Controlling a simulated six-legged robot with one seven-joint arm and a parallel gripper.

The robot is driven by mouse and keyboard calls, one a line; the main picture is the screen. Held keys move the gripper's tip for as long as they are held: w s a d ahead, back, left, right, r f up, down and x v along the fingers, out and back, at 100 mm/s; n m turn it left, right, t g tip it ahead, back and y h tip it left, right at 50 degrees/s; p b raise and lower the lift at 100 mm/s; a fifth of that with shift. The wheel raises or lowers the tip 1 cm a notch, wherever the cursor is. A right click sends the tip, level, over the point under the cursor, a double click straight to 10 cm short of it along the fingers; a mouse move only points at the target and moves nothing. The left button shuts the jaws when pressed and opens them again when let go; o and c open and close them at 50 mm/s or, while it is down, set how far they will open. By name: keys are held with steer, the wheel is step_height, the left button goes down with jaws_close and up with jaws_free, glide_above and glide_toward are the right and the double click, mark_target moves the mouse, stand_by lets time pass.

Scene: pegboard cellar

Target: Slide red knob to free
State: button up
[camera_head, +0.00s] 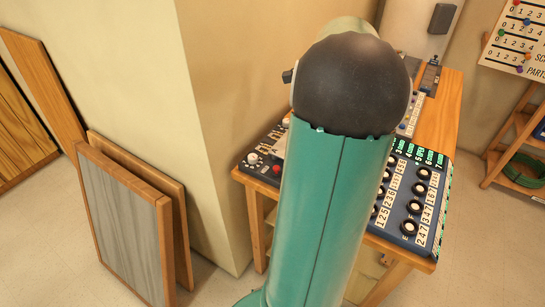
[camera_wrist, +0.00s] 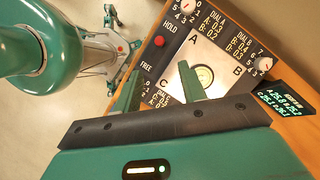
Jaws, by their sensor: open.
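The red knob (camera_wrist: 159,41) sits at the HOLD end of its marked track on a dark control panel (camera_wrist: 213,22) in the wrist view. The FREE label (camera_wrist: 147,69) is lower, toward my gripper. In the head view the red knob (camera_head: 276,169) shows small at the panel's near left corner. My gripper (camera_wrist: 158,82) is open, its two green fingers apart over the panel, with nothing seen between them touching the knob. One finger covers part of the panel's round centre. In the head view my arm hides my gripper.
White dials (camera_wrist: 263,64) stand on the panel near the knob, with a small lit display (camera_wrist: 272,98) at right. A board of black knobs (camera_head: 409,228) shares the wooden table (camera_head: 447,105). Framed boards (camera_head: 125,225) lean on the wall at left.

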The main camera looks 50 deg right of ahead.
mark_target(277, 167)
steer(key=x, duration=1.3)
steer(key=shift+f, duration=0.4)
jaws_close()
